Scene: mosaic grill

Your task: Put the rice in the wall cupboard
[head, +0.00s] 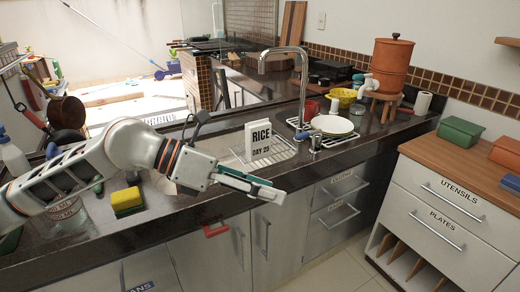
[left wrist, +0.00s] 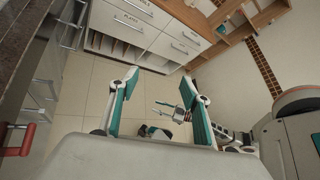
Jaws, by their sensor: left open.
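The rice (head: 258,141) is a white box marked "RICE" and "DAY 25". It stands upright on the counter by the sink in the head view. My left gripper (head: 256,187) is in front of and below the rice, over the counter's front edge, apart from it. In the left wrist view my left gripper (left wrist: 162,95) has its two fingers spread with nothing between them. A small gripper-like part beyond them looks like my right gripper (left wrist: 170,109); its jaws are too small to read. I cannot identify the wall cupboard in either view.
A yellow-green sponge (head: 126,201) and glass jar (head: 70,217) are on the counter near my left arm. A tap (head: 303,85) and white plate (head: 332,125) stand right of the rice. A drawer unit (head: 440,215) stands at right. The floor (left wrist: 85,95) between looks clear.

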